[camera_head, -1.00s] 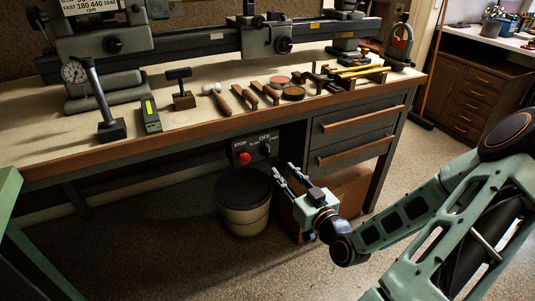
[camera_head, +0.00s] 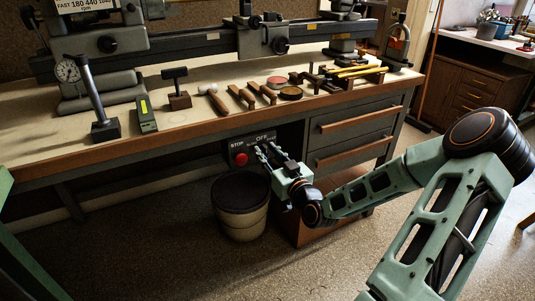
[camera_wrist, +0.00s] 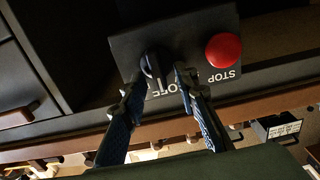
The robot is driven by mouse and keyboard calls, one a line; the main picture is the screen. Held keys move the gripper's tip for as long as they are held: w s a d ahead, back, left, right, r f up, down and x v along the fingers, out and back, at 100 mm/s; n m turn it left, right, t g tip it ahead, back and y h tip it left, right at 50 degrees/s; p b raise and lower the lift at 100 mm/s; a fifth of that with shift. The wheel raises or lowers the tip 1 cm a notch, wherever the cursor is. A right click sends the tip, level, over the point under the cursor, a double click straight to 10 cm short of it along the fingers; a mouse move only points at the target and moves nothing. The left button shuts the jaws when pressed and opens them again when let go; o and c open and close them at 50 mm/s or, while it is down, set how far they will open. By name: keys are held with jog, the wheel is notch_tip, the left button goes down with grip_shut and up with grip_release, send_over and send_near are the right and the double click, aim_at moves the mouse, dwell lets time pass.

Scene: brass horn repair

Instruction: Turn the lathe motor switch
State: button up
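The lathe motor switch is a black knob (camera_wrist: 153,64) on a dark panel (camera_wrist: 122,48), with the word OFF beside it in the wrist view, where the lettering appears upside down. A red STOP button (camera_wrist: 223,50) sits on the same panel, and it also shows in the head view (camera_head: 241,159). My gripper (camera_head: 264,148) is at the panel under the bench front and covers the knob in the head view. In the wrist view my gripper (camera_wrist: 160,76) has its fingers apart, with one fingertip on each side of the knob. I cannot tell whether they touch it.
A bin (camera_head: 241,205) stands on the floor below the panel. Drawers (camera_head: 352,130) are right of the panel. The bench top (camera_head: 205,126) overhangs above, carrying a lathe (camera_head: 200,44) and several hand tools. The floor in front is clear.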

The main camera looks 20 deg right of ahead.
jog(key=shift+c, duration=0.3)
grip_shut()
jog(key=shift+m, duration=0.3)
jog(key=shift+d+f+m+p, duration=0.15)
jog(key=shift+m+p, duration=0.5)
jog(key=shift+m, duration=0.55)
jog(key=shift+d+m+p, duration=0.2)
jog(key=shift+m+p, duration=0.45)
jog(key=shift+m, duration=0.55)
jog(key=shift+d+f+m+p, duration=0.15)
jog(key=shift+m+p, duration=0.5)
jog(key=shift+m, duration=0.55)
jog(key=shift+o, duration=0.3)
grip_release()
jog(key=shift+r, duration=0.1)
